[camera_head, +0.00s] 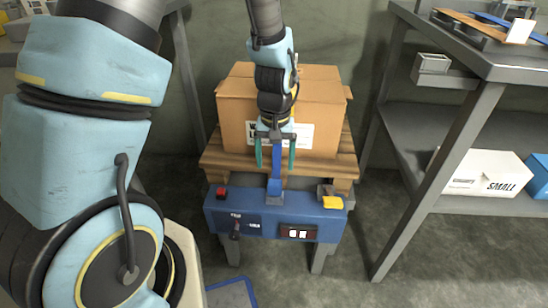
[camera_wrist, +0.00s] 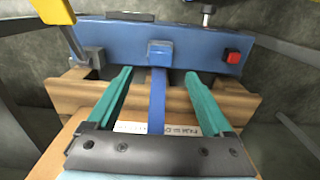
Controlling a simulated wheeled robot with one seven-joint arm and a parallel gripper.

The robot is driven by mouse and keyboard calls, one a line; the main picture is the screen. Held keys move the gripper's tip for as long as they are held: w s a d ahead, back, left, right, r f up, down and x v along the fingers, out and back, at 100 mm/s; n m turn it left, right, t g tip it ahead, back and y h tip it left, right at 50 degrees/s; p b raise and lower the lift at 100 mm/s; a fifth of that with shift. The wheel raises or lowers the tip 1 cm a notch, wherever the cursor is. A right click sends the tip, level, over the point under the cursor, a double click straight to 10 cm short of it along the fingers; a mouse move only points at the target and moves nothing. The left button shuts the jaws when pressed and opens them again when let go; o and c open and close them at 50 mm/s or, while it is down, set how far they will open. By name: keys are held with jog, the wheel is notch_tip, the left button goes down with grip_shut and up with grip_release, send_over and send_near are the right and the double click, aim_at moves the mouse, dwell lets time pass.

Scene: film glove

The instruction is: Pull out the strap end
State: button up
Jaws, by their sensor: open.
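A blue strap (camera_head: 277,163) runs from a slot block (camera_head: 274,187) on the blue machine (camera_head: 262,222) toward the cardboard box (camera_head: 229,103). In the wrist view the strap (camera_wrist: 157,100) lies between my two fingers, with a gap on both sides. My gripper (camera_head: 275,166) points down in front of the box, with one teal finger on each side of the strap. It also shows in the wrist view (camera_wrist: 158,74), open and holding nothing. The far part of the strap is hidden behind my gripper.
The box stands on a wooden pallet (camera_head: 215,160). A red button (camera_head: 221,192) and a yellow-handled part (camera_head: 332,202) sit on the machine's top corners. Metal shelves (camera_head: 489,68) with a white box (camera_head: 482,172) stand at right. Floor is clear between.

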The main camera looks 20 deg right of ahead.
aim_at(275, 182)
notch_tip(275, 182, down, 9)
jog(key=shift+r+b, duration=0.2)
jog(key=shift+b, duration=0.4)
grip_shut()
dwell(0.4)
